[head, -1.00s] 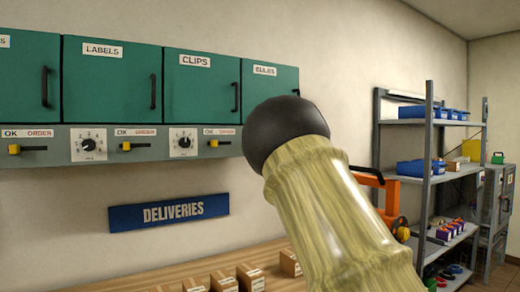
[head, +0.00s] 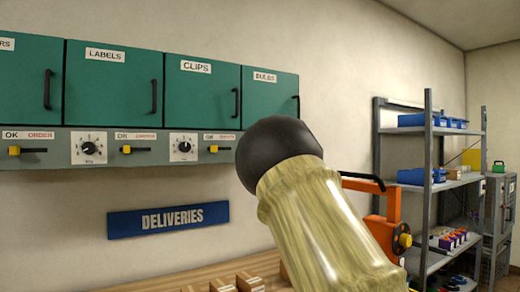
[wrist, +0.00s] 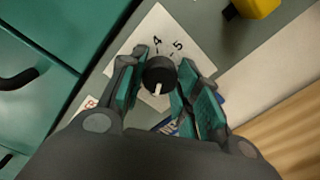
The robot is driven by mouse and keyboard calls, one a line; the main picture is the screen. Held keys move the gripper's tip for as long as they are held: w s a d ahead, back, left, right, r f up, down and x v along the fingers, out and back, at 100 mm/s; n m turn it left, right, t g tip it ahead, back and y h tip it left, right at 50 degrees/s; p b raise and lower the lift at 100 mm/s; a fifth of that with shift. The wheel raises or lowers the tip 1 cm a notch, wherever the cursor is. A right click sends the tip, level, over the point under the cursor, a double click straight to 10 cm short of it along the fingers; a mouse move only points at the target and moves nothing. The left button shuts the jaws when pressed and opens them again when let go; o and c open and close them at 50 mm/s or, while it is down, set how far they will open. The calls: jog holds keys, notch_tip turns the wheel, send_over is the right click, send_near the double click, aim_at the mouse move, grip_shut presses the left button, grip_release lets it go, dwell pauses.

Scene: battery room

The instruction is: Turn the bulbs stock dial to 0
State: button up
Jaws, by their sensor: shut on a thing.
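In the wrist view a round black dial knob (wrist: 159,75) sits on a white plate (wrist: 176,38) with the numbers 4 and 5 showing at its top. A white mark on the knob points toward the bottom of the picture. My gripper (wrist: 161,80) is shut on this knob, one finger at each side. The fingers cover much of the plate, so its other numbers are hidden. In the head view the bulbs cabinet door (head: 268,98) is at the right of the green row. My arm hides the panel below its right part, and my gripper is out of sight there.
Two other dials (head: 88,147) (head: 183,147) and several yellow levers (head: 214,149) line the grey panel. A blue deliveries sign (head: 168,219) is below, above a wooden bench (head: 180,276) with small boxes. A shelf rack (head: 428,170) stands right.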

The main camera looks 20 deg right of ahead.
jog(key=shift+f, duration=0.15)
jog(key=o, duration=1)
jog(key=v, duration=1.2)
jog(key=shift+d, duration=0.1)
